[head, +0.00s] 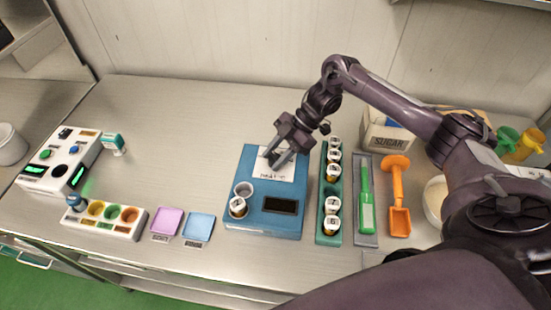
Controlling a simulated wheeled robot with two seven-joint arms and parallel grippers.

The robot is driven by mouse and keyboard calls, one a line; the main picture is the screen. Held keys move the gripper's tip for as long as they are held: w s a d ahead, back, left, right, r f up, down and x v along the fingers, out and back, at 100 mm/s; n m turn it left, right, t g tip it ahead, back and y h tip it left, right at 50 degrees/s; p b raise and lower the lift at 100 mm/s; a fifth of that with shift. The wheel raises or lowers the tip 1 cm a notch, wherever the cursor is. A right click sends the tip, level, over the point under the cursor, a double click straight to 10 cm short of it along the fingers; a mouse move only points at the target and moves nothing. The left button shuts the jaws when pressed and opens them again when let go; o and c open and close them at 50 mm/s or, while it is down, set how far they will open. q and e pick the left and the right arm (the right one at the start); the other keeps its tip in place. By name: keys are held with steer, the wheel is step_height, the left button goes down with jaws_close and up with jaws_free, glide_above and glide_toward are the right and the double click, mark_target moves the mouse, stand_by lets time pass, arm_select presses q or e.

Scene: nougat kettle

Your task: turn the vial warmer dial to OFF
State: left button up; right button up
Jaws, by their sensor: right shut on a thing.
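The blue vial warmer (258,223) stands in the middle of the bench. It has a white label plate (283,171), a dark display (281,206) and two round wells at its left front; one holds a white-capped vial (238,207) marked with a number. My right gripper (271,157) reaches down from the right over the label plate. Its fingers are shut on the dial, which is mostly hidden by them. The dial's pointer and its setting cannot be read. My left gripper is not in view.
Right of the warmer stand a green vial rack (321,228), a grey tray with a green tool (366,215), an orange scoop (398,190) and a sugar box (388,137). Left are pink (167,222) and blue (199,228) trays and a white device (65,155). The bench behind is clear.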

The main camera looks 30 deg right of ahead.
steer(key=n+g, duration=0.2)
steer(key=n, duration=0.1)
steer(key=shift+w+r+p, duration=0.15)
steer(key=shift+r+p, duration=0.05)
steer(key=shift+p, duration=0.1)
steer(key=shift+f+n+g+h+b, duration=0.15)
steer(key=shift+n+g+h+b, duration=0.35)
steer(key=shift+n+g, duration=0.7)
steer(key=shift+n, duration=0.3)
steer(key=o, duration=1)
